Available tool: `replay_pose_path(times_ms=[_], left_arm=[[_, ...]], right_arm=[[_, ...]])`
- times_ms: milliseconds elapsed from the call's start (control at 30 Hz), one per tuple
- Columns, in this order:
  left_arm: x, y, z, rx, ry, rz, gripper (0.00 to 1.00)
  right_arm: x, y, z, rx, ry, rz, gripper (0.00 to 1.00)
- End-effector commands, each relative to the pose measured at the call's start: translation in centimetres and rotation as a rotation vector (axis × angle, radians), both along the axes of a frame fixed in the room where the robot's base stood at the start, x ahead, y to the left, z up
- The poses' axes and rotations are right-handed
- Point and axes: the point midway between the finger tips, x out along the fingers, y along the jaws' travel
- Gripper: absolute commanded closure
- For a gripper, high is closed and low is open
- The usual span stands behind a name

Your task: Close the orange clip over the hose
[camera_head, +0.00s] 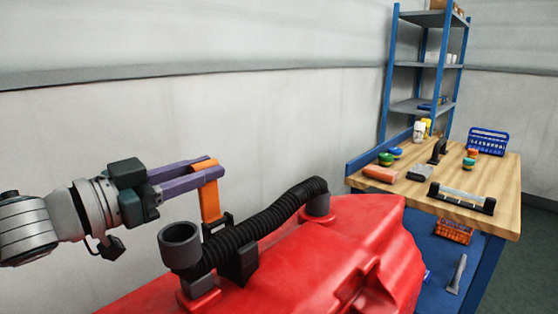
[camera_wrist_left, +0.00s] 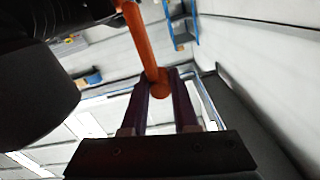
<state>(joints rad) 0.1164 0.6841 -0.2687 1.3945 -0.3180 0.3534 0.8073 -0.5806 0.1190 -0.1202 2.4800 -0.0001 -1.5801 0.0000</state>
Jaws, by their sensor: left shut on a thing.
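The orange clip (camera_head: 210,196) stands upright beside the black corrugated hose (camera_head: 262,222), above a black holder (camera_head: 238,262) on the red tank (camera_head: 330,250). My left gripper (camera_head: 212,166) comes in from the left with its purple fingers shut on the clip's upper end. In the left wrist view the clip (camera_wrist_left: 144,42) runs up from between the fingertips of my left gripper (camera_wrist_left: 160,84), its rounded end between them. The clip is raised and does not lie across the hose. My right gripper is not in view.
A grey open pipe end (camera_head: 180,246) stands on the tank close below my left arm. A wooden workbench (camera_head: 400,194) with several tools and a blue basket (camera_head: 488,141) is at the right. A blue shelf rack (camera_head: 386,80) stands behind it.

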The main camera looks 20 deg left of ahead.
Motion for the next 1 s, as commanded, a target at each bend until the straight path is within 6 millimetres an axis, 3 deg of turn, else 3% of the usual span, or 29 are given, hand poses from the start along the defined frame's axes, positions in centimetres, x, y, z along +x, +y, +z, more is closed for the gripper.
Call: replay_pose_path(times_ms=[267,600,1000], left_arm=[[-0.7,-1.6,0.5,0.191,-0.079,0.002,1.00],[-1.3,-3.2,0.3,0.185,-0.077,0.000,1.00],[-1.5,-3.6,0.0,0.183,-0.075,-0.001,1.00]], right_arm=[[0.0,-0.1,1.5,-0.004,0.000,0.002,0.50],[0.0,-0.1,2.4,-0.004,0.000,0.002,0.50],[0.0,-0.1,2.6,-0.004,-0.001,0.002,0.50]])
